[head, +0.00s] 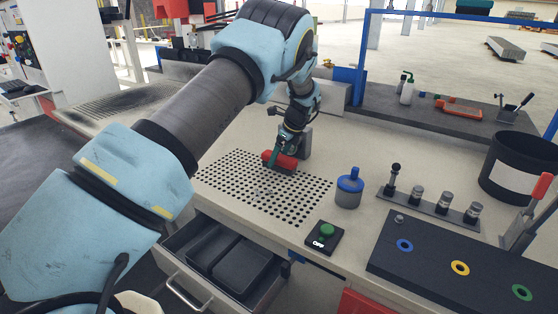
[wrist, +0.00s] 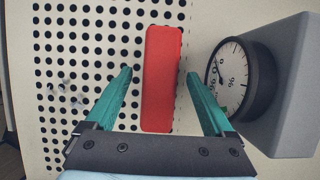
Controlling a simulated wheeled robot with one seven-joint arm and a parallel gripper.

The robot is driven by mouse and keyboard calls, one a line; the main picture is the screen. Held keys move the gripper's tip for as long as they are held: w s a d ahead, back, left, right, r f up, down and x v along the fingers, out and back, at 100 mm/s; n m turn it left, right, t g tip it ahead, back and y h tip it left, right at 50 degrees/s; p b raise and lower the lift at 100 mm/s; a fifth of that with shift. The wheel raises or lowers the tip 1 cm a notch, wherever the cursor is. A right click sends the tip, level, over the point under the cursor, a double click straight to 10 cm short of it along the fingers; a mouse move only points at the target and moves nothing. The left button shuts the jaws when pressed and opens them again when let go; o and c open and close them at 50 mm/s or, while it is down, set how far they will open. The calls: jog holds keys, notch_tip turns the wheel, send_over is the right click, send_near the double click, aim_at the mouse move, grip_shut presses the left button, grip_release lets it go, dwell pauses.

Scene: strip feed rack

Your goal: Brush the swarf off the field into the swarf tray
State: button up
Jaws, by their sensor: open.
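A red block (wrist: 162,78), which looks like the brush's back, lies on the perforated field (wrist: 92,40) near its edge; bristles do not show. It also shows in the head view, red and partly covered (head: 284,163). My gripper (wrist: 160,74) is open, its teal fingers on either side of the red block with gaps left and right. In the head view my gripper (head: 277,153) is low over the block. Small greyish swarf (wrist: 60,92) lies on the field left of the block. Dark bins (head: 240,268) sit in the open drawer below; I cannot tell which is the swarf tray.
A dial gauge on a grey block (wrist: 288,85) stands close right of my gripper. A blue-capped container (head: 349,188), a green push button (head: 326,235) and a row of knobs (head: 432,205) stand to the right. The open drawer (head: 190,289) juts out in front.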

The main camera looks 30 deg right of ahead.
jog(key=shift+f, duration=0.25)
jog(key=shift+f, duration=0.25)
dwell(0.4)
grip_shut()
dwell(0.7)
